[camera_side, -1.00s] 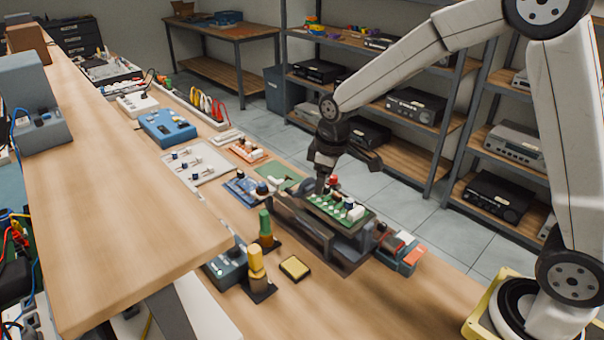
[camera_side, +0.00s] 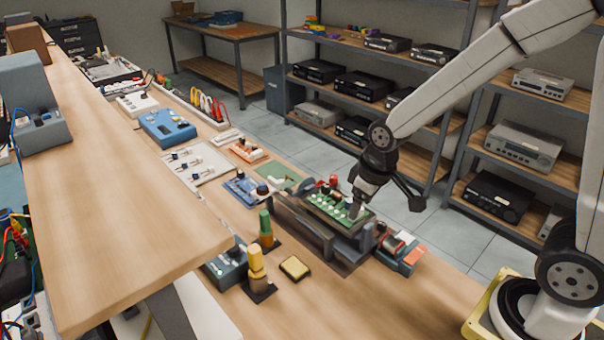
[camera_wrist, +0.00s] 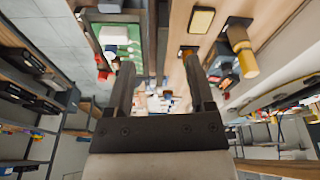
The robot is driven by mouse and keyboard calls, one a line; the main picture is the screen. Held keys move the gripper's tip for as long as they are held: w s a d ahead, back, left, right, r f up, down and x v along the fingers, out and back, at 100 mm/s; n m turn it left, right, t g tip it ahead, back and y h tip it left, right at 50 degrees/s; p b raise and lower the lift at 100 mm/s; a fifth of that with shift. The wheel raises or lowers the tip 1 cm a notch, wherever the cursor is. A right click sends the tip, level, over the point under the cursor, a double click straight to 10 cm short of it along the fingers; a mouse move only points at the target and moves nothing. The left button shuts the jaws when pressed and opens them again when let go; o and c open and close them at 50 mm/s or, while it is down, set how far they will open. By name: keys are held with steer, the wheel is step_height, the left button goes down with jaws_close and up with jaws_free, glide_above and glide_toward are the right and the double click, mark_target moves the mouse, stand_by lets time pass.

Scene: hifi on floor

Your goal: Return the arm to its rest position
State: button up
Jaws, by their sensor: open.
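My gripper (camera_side: 357,208) is at the right end of the green circuit board (camera_side: 328,207), low over it or just in front of it in the side view. I cannot tell from that view whether they touch. In the wrist view, the two fingers of my gripper (camera_wrist: 160,78) are spread apart, with nothing held between them. The green circuit board (camera_wrist: 122,35) lies up and to the left of the fingers there. It sits in a dark holder (camera_side: 318,235) on the wooden bench.
A yellow-handled tool (camera_side: 255,262), a green-handled tool (camera_side: 265,226) and a yellow pad (camera_side: 294,268) stand or lie in front of the holder. A grey-and-red box (camera_side: 400,250) is to its right. Shelves (camera_side: 440,140) with equipment stand behind. The bench's right front is clear.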

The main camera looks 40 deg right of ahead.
steer(key=shift+s, duration=0.3)
steer(key=s+f+m, duration=0.1)
steer(key=s+m, duration=0.1)
steer(key=s, duration=0.4)
steer(key=shift+d+f, duration=0.15)
